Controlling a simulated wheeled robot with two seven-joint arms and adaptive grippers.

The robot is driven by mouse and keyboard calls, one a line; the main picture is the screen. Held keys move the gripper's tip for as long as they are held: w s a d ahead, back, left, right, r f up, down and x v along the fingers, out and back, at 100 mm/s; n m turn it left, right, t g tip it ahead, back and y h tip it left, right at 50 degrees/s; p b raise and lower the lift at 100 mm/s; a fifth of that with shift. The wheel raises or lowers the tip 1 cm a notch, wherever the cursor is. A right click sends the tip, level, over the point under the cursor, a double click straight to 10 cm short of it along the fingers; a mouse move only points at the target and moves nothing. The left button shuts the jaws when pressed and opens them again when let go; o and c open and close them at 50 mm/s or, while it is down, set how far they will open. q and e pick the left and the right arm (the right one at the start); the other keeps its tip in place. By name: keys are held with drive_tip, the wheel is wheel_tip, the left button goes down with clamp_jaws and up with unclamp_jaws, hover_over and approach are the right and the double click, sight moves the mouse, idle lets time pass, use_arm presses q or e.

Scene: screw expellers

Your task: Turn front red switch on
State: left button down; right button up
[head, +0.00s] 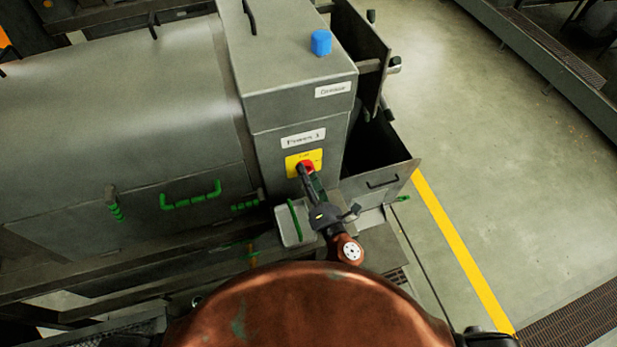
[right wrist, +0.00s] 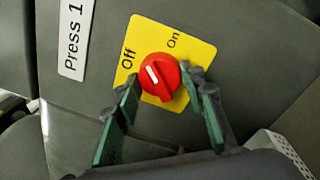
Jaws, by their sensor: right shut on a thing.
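The red switch (head: 308,165) is a round knob on a yellow plate (head: 292,161) on the front of the grey press housing. In the right wrist view the red switch (right wrist: 160,77) has a white mark on its Off side, and the yellow plate (right wrist: 190,48) carries the words "Off" and "On". My right gripper (head: 304,173) is at the switch. In the right wrist view its green-padded fingers (right wrist: 161,82) stand on either side of the knob, shut on it. My left gripper is not in view.
A "Press 1" label (head: 303,139) is above the switch. A blue knob (head: 321,42) stands on the housing top. Open metal bins (head: 378,180) stand to the right. Green handles (head: 190,201) are on the press at left. Open floor (head: 480,130) lies right.

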drive_tip(key=shift+a+m+t+h+b, duration=0.15)
drive_tip(key=shift+m+b, duration=0.35)
drive_tip(key=shift+m, duration=1.2)
drive_tip(key=shift+d+m+t+h+b, duration=0.1)
drive_tip(key=shift+m+h+b, duration=0.25)
drive_tip(key=shift+m, duration=1.35)
drive_tip(key=shift+a+m+t+h+b, duration=0.15)
drive_tip(key=shift+m+b, duration=0.45)
drive_tip(key=shift+m, duration=1.1)
drive_tip(key=shift+d, duration=0.1)
drive_tip(key=o, duration=1.1)
drive_tip(key=shift+o, duration=0.3)
drive_tip(key=shift+s+f, duration=0.1)
drive_tip(key=shift+s, duration=0.1)
drive_tip(key=v, duration=0.7)
drive_tip(key=shift+d, duration=0.1)
